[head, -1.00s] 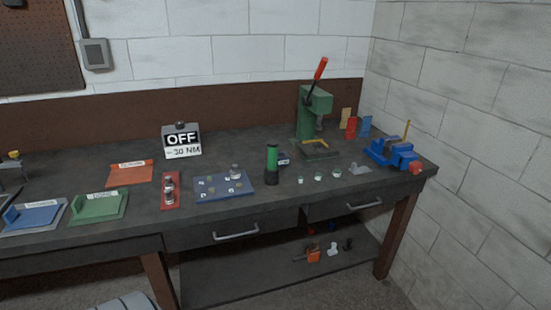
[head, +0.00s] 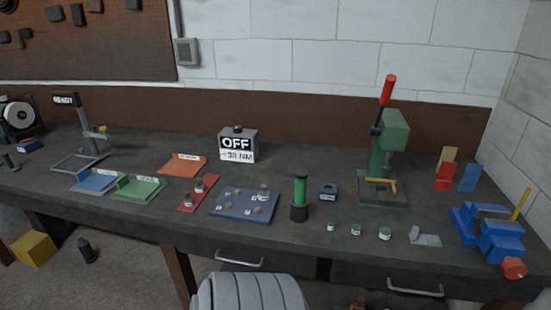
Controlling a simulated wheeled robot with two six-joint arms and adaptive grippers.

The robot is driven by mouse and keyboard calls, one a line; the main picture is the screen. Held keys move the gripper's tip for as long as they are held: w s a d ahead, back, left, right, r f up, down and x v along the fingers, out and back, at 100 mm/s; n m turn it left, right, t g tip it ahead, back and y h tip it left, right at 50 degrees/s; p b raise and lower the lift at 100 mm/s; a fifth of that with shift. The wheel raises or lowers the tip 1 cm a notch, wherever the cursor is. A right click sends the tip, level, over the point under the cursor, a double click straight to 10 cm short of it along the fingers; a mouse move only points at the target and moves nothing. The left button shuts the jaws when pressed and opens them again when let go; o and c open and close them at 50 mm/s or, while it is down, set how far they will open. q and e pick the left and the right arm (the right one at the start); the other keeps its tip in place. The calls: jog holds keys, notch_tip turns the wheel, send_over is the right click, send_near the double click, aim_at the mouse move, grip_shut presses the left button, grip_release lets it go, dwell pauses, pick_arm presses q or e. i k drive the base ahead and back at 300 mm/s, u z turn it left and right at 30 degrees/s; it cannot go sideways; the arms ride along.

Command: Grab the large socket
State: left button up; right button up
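A red rack (head: 184,208) on the bench holds two metallic, socket-like cylinders, a rear one (head: 200,186) and a front one (head: 187,199). To its right, a blue tray (head: 228,214) holds several small parts and a taller metal cylinder (head: 264,192) at its back right. I cannot tell from this distance which piece is the large socket. Neither of my grippers is in view.
A dark bench (head: 300,246) carries an OFF display box (head: 237,146), green and black cylinder (head: 300,195), small jars (head: 356,230), green press (head: 389,150) and blue vise (head: 490,235). Green (head: 138,187) and blue (head: 97,181) trays lie left. A yellow box (head: 34,248) is on the floor.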

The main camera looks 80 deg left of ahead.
aim_at(263, 195)
jog(key=u, duration=0.6)
jog(key=i, duration=0.8)
jog(key=u, duration=0.85)
